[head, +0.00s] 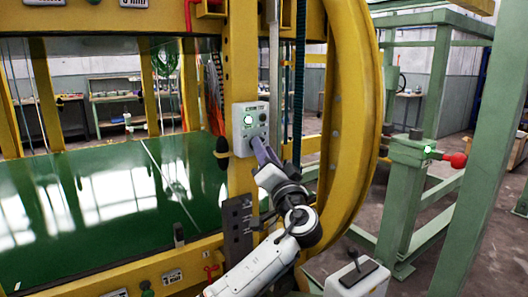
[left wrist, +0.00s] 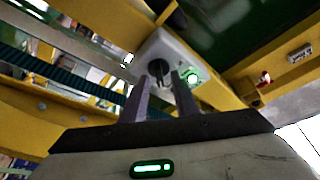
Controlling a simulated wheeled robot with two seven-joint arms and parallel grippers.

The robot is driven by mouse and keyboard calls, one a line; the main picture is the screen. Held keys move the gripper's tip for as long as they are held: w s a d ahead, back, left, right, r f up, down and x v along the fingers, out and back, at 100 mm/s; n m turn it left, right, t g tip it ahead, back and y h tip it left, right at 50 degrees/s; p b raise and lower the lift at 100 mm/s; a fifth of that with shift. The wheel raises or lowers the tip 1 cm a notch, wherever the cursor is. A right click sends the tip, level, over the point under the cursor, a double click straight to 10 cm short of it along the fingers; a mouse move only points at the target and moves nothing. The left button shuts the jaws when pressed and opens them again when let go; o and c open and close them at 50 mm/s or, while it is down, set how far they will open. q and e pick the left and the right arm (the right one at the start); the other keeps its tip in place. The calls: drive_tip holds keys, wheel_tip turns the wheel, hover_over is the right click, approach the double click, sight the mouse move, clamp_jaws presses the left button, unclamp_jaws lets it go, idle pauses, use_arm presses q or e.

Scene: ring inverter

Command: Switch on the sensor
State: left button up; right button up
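A light grey control box (head: 250,128) is fixed to a yellow post, with a lit green lamp, a dark knob and small dark labels on its face. No label is readable enough to tell whether this box is the sensor. My left gripper (head: 258,148) is at the lower part of this box and its fingers hide part of the face. In the left wrist view the box (left wrist: 178,52) shows beyond the fingertips of the left gripper (left wrist: 166,78). The fingers are apart, with a dark knob near their tips; contact cannot be told. My right gripper is not in view.
A thick yellow ring (head: 350,130) stands just right of the post. Glossy green panel (head: 100,200) lies left. A green stand (head: 405,190) with a red knob (head: 457,160) and small green light is at right. A white box (head: 357,280) with a black lever is at bottom.

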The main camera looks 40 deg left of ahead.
use_arm(q)
drive_tip(key=b+v, duration=0.2)
drive_tip(key=v, duration=0.8)
drive_tip(key=shift+w, duration=0.1)
